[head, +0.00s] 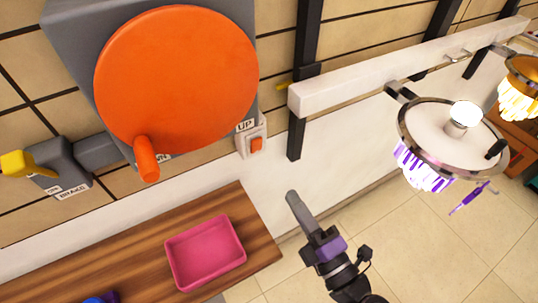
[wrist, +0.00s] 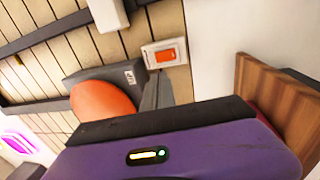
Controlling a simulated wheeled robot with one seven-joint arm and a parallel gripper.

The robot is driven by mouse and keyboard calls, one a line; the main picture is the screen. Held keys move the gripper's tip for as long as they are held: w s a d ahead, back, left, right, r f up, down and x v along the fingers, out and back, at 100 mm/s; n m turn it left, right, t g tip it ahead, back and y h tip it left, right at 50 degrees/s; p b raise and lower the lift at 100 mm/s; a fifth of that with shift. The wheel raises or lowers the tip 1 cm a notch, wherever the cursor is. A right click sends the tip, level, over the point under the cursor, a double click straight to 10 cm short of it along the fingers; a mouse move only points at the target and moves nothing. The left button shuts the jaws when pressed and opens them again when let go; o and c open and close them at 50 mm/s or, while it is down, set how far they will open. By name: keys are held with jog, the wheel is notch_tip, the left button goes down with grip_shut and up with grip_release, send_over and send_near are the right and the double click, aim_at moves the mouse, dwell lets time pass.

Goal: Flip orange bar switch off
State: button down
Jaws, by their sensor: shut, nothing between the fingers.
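A small orange bar switch (head: 256,145) sits in a white plate on the wall, just right of a grey box with a large orange disc. In the wrist view the bar switch (wrist: 166,56) lies flat in its plate, above my fingers. I cannot tell which way it is tipped. My gripper (head: 293,196) is shut and empty, below and to the right of the switch in the head view, apart from it. In the wrist view its grey fingertips (wrist: 157,78) point up toward the plate. The purple gripper body fills the lower part of that view.
The large orange disc (head: 178,78) has an orange handle at its lower edge. A yellow lever (head: 28,163) is at left. A pink tray (head: 206,253) rests on a wooden counter (head: 258,246). A white beam (head: 400,68) and a chandelier (head: 455,135) are at right. Tiled floor lies below.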

aim_at(258, 142)
jog(key=p+x, duration=0.1)
jog(key=x, duration=1.3)
jog(key=shift+s+p, duration=0.1)
jog(key=shift+p, duration=0.25)
jog(key=shift+w+a+r, duration=0.15)
jog(key=shift+w+a, duration=0.05)
